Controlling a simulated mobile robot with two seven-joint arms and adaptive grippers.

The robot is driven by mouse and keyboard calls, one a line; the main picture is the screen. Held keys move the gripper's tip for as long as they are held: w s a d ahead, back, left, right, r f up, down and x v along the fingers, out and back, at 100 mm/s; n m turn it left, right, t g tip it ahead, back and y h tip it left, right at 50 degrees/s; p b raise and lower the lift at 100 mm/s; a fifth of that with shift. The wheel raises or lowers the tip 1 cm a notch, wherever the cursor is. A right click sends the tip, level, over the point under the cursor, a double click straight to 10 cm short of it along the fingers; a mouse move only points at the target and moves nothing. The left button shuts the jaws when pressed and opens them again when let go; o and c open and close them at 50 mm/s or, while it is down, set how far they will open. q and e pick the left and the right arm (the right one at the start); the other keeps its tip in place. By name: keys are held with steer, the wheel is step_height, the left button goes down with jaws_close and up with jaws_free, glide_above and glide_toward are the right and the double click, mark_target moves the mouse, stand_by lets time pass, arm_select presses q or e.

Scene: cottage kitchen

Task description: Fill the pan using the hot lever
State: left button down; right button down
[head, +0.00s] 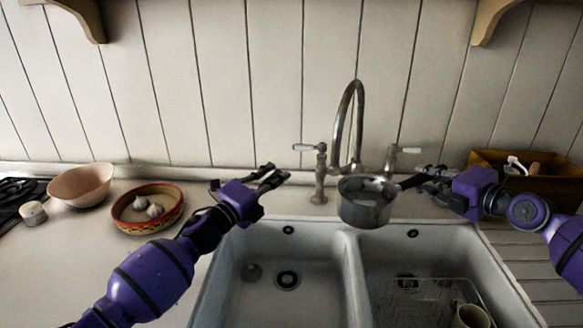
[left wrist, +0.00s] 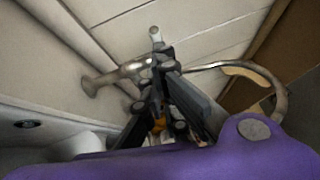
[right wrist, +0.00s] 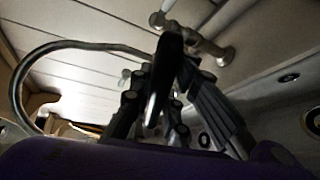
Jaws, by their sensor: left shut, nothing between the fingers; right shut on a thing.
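A small metal pan (head: 366,213) is held level above the sink divider, by the foot of the tap (head: 345,118). My right gripper (head: 418,181) is shut on its dark handle, which also shows in the right wrist view (right wrist: 165,80). The left lever (head: 304,147) and right lever (head: 408,150) have white grips; I cannot read any hot marking. My left gripper (head: 277,176) is shut and empty, just left of and below the left lever, apart from it in the head view. In the left wrist view the tap fitting (left wrist: 105,84) is close to the fingers. Any water is not visible.
The double sink (head: 345,240) lies below, with a wire rack (head: 425,300) and a cup (head: 471,316) in the right basin. A patterned bowl with garlic (head: 172,217) and a pink bowl (head: 80,185) stand left. A wooden box (head: 550,185) stands right.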

arm_select(q)
step_height(320, 180, up, 7)
steer(key=a+n+t+y, duration=0.1)
steer(key=a+n+y, duration=0.1)
steer(key=n, duration=0.2)
steer(key=s+d+f+m+g+h, duration=0.1)
steer(key=s+d+f+g, duration=0.1)
steer(key=s+d+g, duration=0.25)
glide_toward(311, 148)
steer(key=w+d+f, duration=0.1)
steer(key=w+d, duration=0.1)
steer(key=d, duration=0.3)
steer(key=shift+w+a+f+m, duration=0.1)
steer(key=shift+w+a+m, duration=0.15)
steer(key=shift+w+m, duration=0.05)
steer(key=shift+w+a, duration=0.3)
steer(key=shift+w, duration=0.15)
